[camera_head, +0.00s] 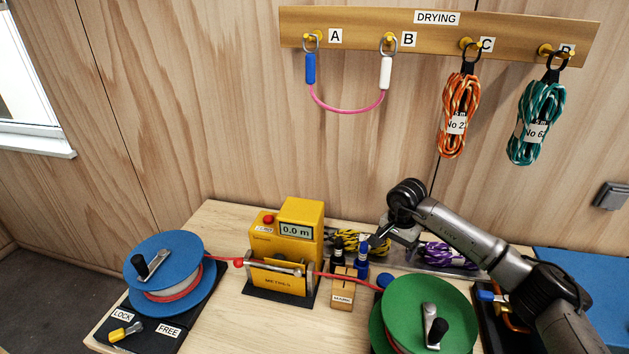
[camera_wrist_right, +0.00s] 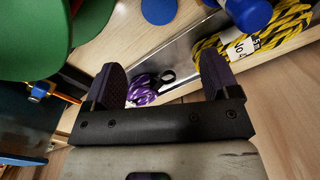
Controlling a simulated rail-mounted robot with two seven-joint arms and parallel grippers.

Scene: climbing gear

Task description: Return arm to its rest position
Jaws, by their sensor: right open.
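My right gripper (camera_head: 384,236) reaches in from the right over the back of the wooden bench (camera_head: 222,222), in front of the wall. In the right wrist view my right gripper (camera_wrist_right: 168,82) has its two dark fingers spread apart with nothing between them. Beyond the fingers lie a purple rope (camera_wrist_right: 143,90) and a yellow-black rope (camera_wrist_right: 265,38) in a grey tray. My left gripper is in neither view.
A yellow metre counter (camera_head: 290,238) reads 0.0 m, between a blue reel (camera_head: 180,248) and a green reel (camera_head: 400,305). A red rope runs through it. Above, a DRYING rail (camera_head: 365,27) carries a pink sling (camera_head: 345,110), an orange rope (camera_head: 459,115) and a teal rope (camera_head: 537,120).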

